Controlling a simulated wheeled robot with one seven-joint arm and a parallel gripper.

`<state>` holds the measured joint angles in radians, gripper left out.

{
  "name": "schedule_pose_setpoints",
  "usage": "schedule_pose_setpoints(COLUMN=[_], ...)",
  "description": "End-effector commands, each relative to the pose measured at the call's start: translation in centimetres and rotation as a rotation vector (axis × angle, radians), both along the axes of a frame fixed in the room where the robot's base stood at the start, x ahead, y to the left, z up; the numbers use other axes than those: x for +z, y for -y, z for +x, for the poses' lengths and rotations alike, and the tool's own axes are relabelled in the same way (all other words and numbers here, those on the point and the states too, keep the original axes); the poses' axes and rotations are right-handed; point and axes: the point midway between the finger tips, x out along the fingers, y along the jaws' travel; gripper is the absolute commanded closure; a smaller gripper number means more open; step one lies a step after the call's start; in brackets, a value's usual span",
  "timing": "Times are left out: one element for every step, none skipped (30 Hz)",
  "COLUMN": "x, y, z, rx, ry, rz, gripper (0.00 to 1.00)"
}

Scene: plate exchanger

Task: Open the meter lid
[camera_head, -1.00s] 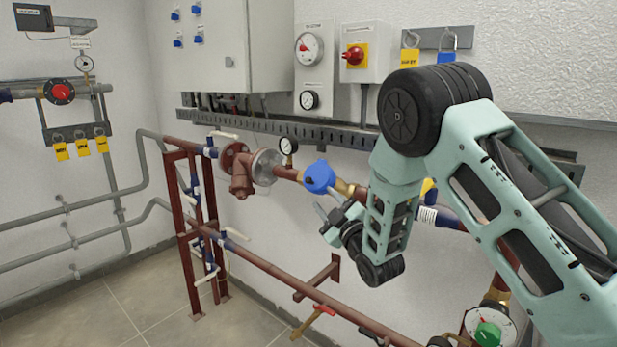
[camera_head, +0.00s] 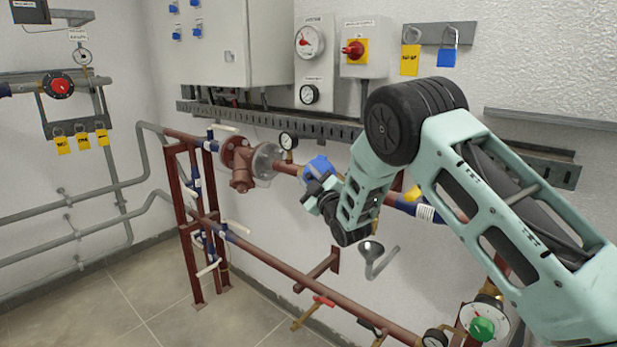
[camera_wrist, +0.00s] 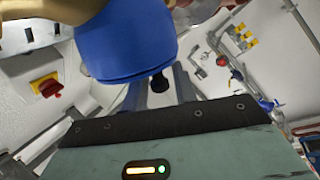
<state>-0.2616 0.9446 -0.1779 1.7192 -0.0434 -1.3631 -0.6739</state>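The meter with its blue lid (camera_head: 319,166) sits on the brown pipe along the back wall. The lid looks closed. It also shows large in the wrist view as a blue cylinder (camera_wrist: 125,42) with a small black tab (camera_wrist: 159,82) at its lower edge. My gripper (camera_head: 311,194) is just below the meter in the head view and partly covers it. In the wrist view my gripper (camera_wrist: 160,80) has its two grey fingers apart, one on each side of the black tab. I cannot tell whether either finger touches it.
A pressure gauge (camera_head: 288,141) and a flanged brown valve (camera_head: 240,163) stand left of the meter. A grey funnel with a bent pipe (camera_head: 371,249) is below my wrist. A cable tray (camera_head: 270,120) runs above the pipe. The floor at left is clear.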

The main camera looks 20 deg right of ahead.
Motion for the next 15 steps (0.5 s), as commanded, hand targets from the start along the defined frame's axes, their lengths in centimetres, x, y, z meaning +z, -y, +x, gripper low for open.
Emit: schedule_pose_setpoints(x=[0.01, 0.01, 0.02, 0.02, 0.02, 0.02, 0.03, 0.04, 0.06, 0.10, 0.14, 0.22, 0.29, 0.37, 0.48], y=[0.00, 0.00, 0.00, 0.00, 0.00, -0.01, -0.02, -0.02, -0.04, -0.06, -0.07, -0.12, -0.14, -0.19, -0.25], z=[0.00, 0.00, -0.02, -0.02, -0.02, -0.02, -0.02, -0.03, -0.04, -0.05, -0.06, -0.09, -0.11, -0.13, -0.17], rx=[0.000, 0.000, 0.000, 0.000, 0.000, 0.000, 0.000, 0.001, 0.001, 0.001, 0.001, 0.001, 0.001, 0.001, 0.002], ry=[0.000, 0.000, 0.000, 0.000, 0.000, 0.000, 0.000, 0.000, -0.003, -0.005, -0.006, -0.012, -0.016, -0.021, -0.030], rz=[0.000, 0.000, 0.000, 0.000, 0.000, 0.000, 0.001, 0.002, 0.004, 0.007, 0.011, 0.018, 0.025, 0.033, 0.045], gripper=[0.87, 0.95, 1.00, 1.00, 1.00, 1.00, 1.00, 1.00, 1.00, 1.00, 1.00, 1.00, 1.00, 1.00, 1.00])
